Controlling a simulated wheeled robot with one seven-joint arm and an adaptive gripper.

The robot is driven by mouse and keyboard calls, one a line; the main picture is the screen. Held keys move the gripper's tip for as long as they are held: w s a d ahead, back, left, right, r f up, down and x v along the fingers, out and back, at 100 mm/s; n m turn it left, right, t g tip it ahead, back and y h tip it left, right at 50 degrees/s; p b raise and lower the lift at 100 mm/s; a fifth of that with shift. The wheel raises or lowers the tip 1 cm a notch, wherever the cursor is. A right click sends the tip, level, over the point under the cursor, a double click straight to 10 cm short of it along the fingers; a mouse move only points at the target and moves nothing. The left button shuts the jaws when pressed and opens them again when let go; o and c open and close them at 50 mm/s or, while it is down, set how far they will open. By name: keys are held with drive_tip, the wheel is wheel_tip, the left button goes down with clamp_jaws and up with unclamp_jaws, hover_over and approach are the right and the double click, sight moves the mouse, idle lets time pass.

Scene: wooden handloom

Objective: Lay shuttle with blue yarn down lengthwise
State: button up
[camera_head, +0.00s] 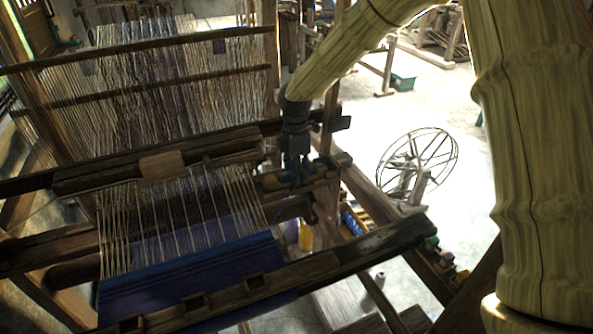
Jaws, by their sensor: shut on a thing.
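The handloom fills the left and middle of the head view, with a blue woven cloth (195,275) at its front and pale warp threads (180,210) behind it. My gripper (296,178) points down at the right end of the loom's beam. It is shut on the shuttle with blue yarn (272,181), a small brown wooden piece lying close along the beam, with a bluish patch near the fingers. The fingers cover part of the shuttle. I cannot tell whether it touches the wood below.
A wooden block (162,165) sits on the beater bar left of my gripper. A spoked spinning wheel (417,163) stands on the pale floor to the right. Several yarn spools (352,222) lie below the loom's right side. The front beam (330,265) crosses nearer.

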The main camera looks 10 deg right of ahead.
drive_tip(key=shift+f, duration=0.1)
drive_tip(key=o, duration=0.9)
drive_tip(key=shift+o, duration=0.2)
drive_tip(key=shift+w+r+p, duration=0.15)
drive_tip(key=shift+r+p, duration=2.75)
drive_tip(key=shift+r, duration=0.5)
drive_tip(key=o, duration=0.6)
drive_tip(key=shift+c, duration=0.2)
